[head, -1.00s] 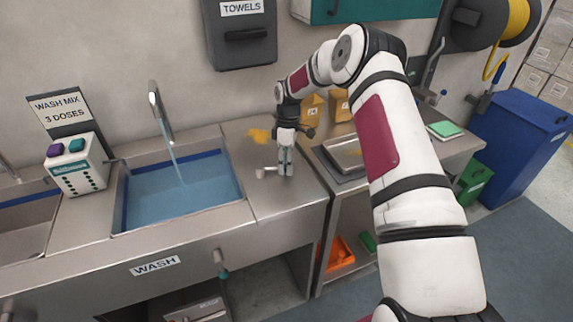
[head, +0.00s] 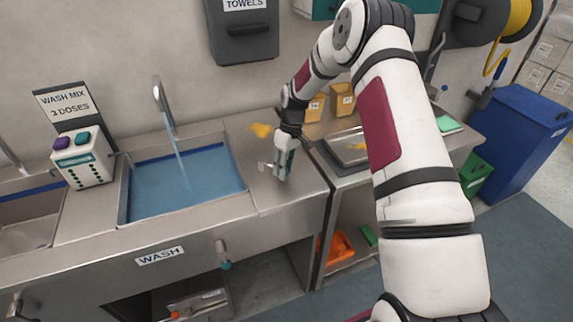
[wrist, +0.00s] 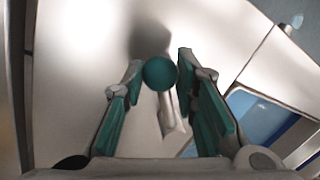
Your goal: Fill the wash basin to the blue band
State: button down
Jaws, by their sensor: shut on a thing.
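The wash basin (head: 185,190) holds blue water, with a dark blue band (head: 124,196) showing as a thin strip along its left wall. The water surface stands at about the band; its exact level there is hard to tell. A stream runs from the spout (head: 160,98) into the basin. My gripper (head: 281,174) is over the steel counter right of the basin, tilted. In the wrist view its fingers are closed around a teal ball knob (wrist: 160,73) on a short metal lever (wrist: 170,110). The basin also shows at the right of the wrist view (wrist: 262,117).
A dispenser (head: 86,160) signed WASH MIX 3 DOSES stands left of the basin. A lever with a teal tip (head: 224,262) hangs on the front below. A yellow object (head: 260,130) is behind my gripper.

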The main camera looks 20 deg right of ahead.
jog(key=m, duration=0.1)
jog(key=s+a+m, duration=0.1)
jog(key=a+m, duration=0.1)
jog(key=shift+s+a+m+t, duration=0.25)
jog(key=shift+m+t, duration=0.05)
jog(key=shift+t, duration=0.1)
jog(key=shift+s+a+m+t+p, duration=0.1)
jog(key=shift+a+m+t+p, duration=0.05)
jog(key=shift+a+m, duration=0.65)
jog(key=shift+s+a+m+t+p, duration=0.15)
jog(key=shift+a+m, duration=0.35)
jog(key=shift+m, duration=0.6)
jog(key=shift+a, duration=0.1)
jog(key=c, duration=1.3)
grip_release()
jog(key=shift+r, duration=0.1)
jog(key=r, duration=0.4)
jog(key=d+r, duration=0.1)
jog(key=r, duration=0.2)
jog(key=d+r, duration=0.1)
jog(key=r, duration=0.3)
jog(key=shift+s+d+r, duration=0.15)
jog(key=shift+s+r, duration=0.05)
jog(key=shift+r, duration=0.1)
